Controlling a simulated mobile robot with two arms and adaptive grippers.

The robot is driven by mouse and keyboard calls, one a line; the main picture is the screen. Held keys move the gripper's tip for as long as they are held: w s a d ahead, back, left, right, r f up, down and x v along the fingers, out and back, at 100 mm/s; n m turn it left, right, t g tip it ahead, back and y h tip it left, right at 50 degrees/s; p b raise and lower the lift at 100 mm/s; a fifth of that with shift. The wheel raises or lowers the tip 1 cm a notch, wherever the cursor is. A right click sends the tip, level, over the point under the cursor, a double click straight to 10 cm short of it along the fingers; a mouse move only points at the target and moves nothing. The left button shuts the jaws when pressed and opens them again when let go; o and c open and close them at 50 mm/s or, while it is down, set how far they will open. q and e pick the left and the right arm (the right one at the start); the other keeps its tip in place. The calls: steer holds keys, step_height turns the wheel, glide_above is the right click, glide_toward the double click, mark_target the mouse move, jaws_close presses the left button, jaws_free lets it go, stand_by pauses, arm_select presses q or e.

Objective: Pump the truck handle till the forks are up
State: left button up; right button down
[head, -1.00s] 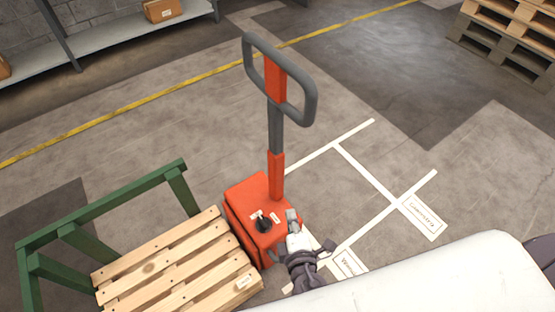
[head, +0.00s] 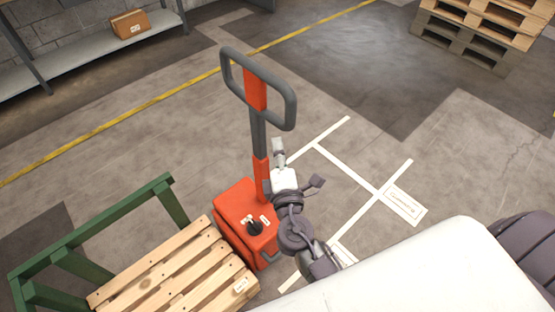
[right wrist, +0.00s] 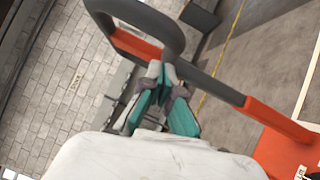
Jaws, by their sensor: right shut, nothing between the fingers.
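The truck handle (head: 259,90) is a grey loop with an orange centre on a grey and orange shaft, standing nearly upright from the orange truck body (head: 243,213). A black knob (head: 255,228) sits on top of the body. My right gripper (head: 278,146) is beside the shaft, below the loop, shut and empty. In the right wrist view its teal-padded fingers (right wrist: 161,82) are together, with the handle loop (right wrist: 150,30) just beyond them; I cannot tell whether they touch it. The forks are hidden under the pallet. My left gripper is not in view.
A wooden pallet (head: 185,268) lies left of the truck, beside a green frame (head: 95,235). White floor lines (head: 345,170) and open floor are to the right. Stacked pallets (head: 475,35) stand at the back right, a shelf (head: 90,60) with a box (head: 130,24) at the back left.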

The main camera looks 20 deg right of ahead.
steer(key=shift+w+d+r+p, duration=0.15)
steer(key=shift+w+d, duration=0.15)
steer(key=shift+d, duration=0.25)
steer(key=shift+w+d+r+p, duration=0.15)
steer(key=shift+w+d, duration=0.1)
steer(key=shift+d, duration=0.3)
